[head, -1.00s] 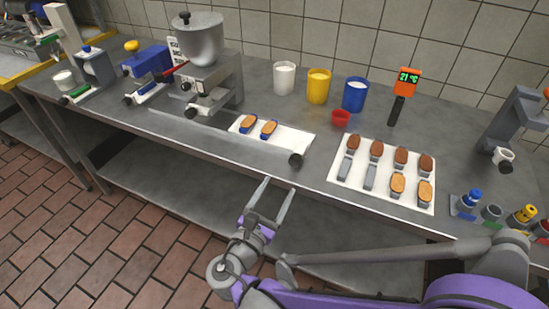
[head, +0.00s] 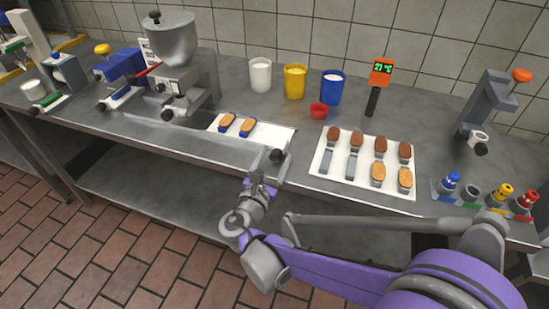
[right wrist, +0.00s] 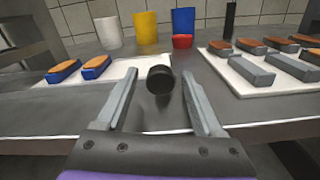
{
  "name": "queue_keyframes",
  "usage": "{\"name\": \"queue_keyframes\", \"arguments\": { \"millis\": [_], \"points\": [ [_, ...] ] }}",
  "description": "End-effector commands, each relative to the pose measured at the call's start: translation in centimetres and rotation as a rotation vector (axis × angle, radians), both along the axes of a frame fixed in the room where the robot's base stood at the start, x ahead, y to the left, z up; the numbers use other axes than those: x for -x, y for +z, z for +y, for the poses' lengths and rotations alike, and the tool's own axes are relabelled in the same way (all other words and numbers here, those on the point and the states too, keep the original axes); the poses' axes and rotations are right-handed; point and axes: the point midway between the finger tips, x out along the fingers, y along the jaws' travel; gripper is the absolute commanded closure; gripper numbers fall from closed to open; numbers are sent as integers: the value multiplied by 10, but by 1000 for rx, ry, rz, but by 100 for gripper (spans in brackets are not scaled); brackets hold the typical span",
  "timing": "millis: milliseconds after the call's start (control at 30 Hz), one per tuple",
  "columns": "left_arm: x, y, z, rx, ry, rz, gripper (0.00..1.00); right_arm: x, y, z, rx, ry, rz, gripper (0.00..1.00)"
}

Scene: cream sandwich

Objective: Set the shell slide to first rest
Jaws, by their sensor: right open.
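The shell slide (head: 272,134) is a flat white plate on the metal counter. Two brown shells in blue holders (head: 238,124) sit towards its left part. A dark round knob (head: 277,155) is at its right front end, near the counter's front edge. My right gripper (head: 272,160) is open at the knob. In the right wrist view the knob (right wrist: 160,79) shows between the two spread fingers (right wrist: 158,74), with a gap on each side. I cannot tell how far ahead of the fingertips it is. My left gripper is not in view.
A white tray (head: 339,182) with several shells and grey holders lies to the right. A hopper machine (head: 170,45) stands at the back left. White, yellow and blue cups, a small red cup (head: 318,111) and a 21 °C display (head: 381,72) stand behind.

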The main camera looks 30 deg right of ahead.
Motion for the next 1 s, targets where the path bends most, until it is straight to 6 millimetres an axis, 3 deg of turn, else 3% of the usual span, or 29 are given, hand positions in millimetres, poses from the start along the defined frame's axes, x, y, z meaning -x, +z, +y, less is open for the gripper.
{"name": "queue_keyframes", "arguments": {
  "millis": [33, 400, 433, 1000],
  "points": [
    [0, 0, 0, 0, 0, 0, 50, 0, 0, 0, 0, 0, 0, 31],
    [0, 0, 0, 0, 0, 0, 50, 0, 0, 0, 0, 0, 0, 97],
    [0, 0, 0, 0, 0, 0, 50, 0, 0, 0, 0, 0, 0, 100],
    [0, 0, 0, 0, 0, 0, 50, 0, 0, 1, 0, 1, 0, 100]
  ]
}}
